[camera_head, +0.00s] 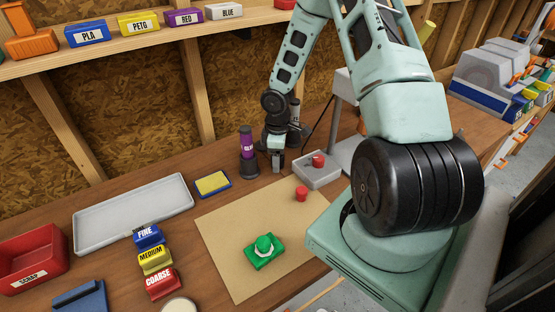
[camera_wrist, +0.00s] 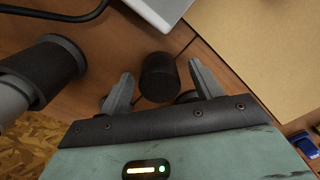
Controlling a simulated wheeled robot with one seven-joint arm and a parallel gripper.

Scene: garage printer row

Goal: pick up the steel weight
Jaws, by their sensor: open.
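The steel weight seems to be the dark, short cylinder (camera_wrist: 158,76) between my fingers in the wrist view. I cannot make it out in the head view, where my gripper and arm cover that spot. My gripper (camera_head: 277,163) points down over the bench at the back, just right of the purple bottle. In the wrist view my gripper (camera_wrist: 160,90) is open, one finger on each side of the dark cylinder, with visible gaps. Whether the fingers are down level with it is hard to tell.
A purple glue bottle (camera_head: 247,147) stands close left of my gripper. A dark-ended cylinder (camera_wrist: 42,72) with a cable stands at the wrist view's left. A grey tray (camera_head: 319,173) with a red piece is at right. The tan mat (camera_head: 225,228) holds a green part.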

